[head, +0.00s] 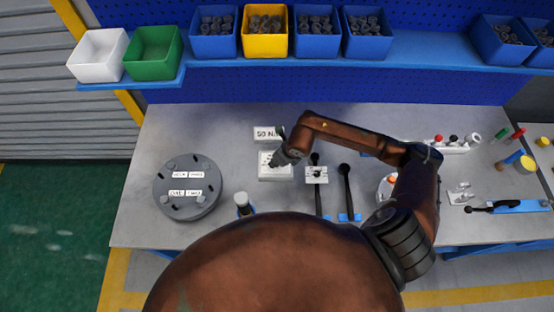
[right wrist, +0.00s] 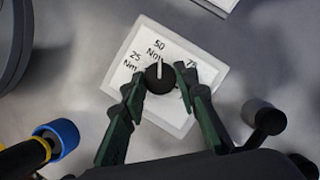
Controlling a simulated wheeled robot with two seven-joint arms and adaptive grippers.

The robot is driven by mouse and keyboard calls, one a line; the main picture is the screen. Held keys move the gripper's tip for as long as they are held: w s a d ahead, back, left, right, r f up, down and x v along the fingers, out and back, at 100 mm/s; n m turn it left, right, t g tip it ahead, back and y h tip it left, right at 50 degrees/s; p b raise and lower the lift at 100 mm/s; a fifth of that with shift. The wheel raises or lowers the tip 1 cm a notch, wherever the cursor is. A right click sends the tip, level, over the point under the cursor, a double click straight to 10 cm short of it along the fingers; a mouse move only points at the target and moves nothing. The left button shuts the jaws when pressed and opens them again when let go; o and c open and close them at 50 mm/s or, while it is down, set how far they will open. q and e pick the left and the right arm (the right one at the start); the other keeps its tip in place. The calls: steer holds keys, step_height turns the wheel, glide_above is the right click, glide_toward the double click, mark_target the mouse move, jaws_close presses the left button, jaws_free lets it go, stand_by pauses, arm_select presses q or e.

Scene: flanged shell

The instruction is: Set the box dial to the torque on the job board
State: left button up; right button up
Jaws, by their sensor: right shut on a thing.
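The white dial box (head: 262,172) lies on the bench; it also shows in the right wrist view (right wrist: 178,118). Its face reads 25 Nm, 50 Nm and a partly covered 75. The black dial knob (right wrist: 159,84) has a white pointer line directed up, toward the 50 Nm mark. My right gripper (right wrist: 160,78) is shut on the knob, one finger on each side; in the head view it is over the box (head: 277,163). The white job board (head: 266,133) behind the box appears to read "50 N", its right end hidden by my arm. My left gripper is out of view.
A round grey flanged shell (head: 187,204) with white labels stands at left. A black-handled wrench (head: 346,190) and a similar tool with a white block (head: 317,175) lie right of the box. Bins (head: 213,45) line the shelf behind. The bench's left front is clear.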

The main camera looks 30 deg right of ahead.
stand_by(0.4)
steer(key=o, duration=1.2)
steer(key=shift+c, duration=0.2)
steer(key=shift+r, duration=0.1)
steer(key=v, duration=1.1)
steer(key=shift+r, duration=0.4)
steer(key=shift+s, duration=0.1)
